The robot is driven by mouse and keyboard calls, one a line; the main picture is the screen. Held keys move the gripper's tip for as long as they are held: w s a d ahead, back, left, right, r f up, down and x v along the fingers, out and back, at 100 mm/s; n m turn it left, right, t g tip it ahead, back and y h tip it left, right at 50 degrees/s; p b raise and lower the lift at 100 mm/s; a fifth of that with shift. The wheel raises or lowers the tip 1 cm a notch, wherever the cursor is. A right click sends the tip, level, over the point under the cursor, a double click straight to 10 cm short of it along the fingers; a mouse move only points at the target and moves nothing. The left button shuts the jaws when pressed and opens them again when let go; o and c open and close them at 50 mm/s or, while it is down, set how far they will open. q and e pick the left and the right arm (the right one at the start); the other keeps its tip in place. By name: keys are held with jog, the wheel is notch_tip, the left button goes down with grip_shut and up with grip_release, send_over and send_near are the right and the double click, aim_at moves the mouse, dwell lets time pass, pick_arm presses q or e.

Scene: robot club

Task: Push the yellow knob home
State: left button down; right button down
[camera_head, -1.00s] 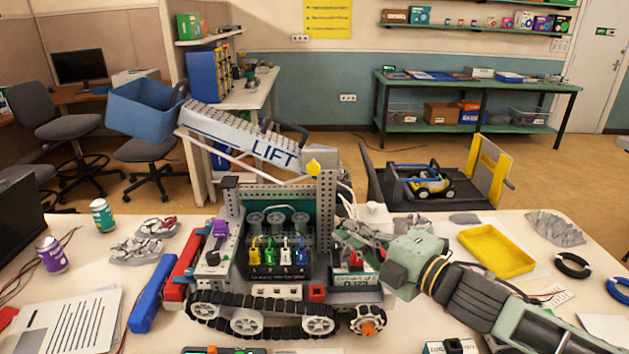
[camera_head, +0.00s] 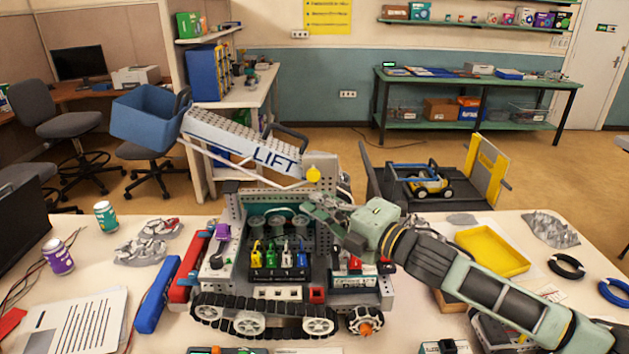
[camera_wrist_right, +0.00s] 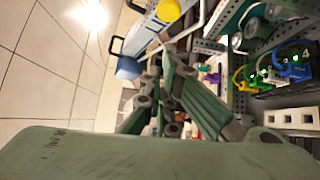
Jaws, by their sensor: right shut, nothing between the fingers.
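The yellow knob (camera_head: 313,174) sits at the pivot end of the lift arm (camera_head: 245,146), at the top of the robot's upright post. It also shows in the right wrist view (camera_wrist_right: 169,10) at the top edge. My right gripper (camera_head: 310,203) is shut and empty. It is just below the knob in the head view, in front of the post, and apart from the knob. In the right wrist view its fingers (camera_wrist_right: 165,85) point up the picture, below the knob. How far the knob stands out is hard to tell. My left gripper is not in view.
The tracked robot (camera_head: 265,310) stands on the table, with coloured plugs (camera_head: 279,257) in its middle. A blue bin (camera_head: 150,115) hangs on the raised lift arm. A yellow tray (camera_head: 492,250) lies to the right. A blue battery-like block (camera_head: 157,294) lies at the left.

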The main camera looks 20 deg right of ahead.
aim_at(313, 174)
jog(key=shift+w+r+p, duration=0.1)
jog(key=shift+w+p, duration=0.75)
jog(key=shift+w, duration=1.85)
jog(key=shift+d, duration=0.1)
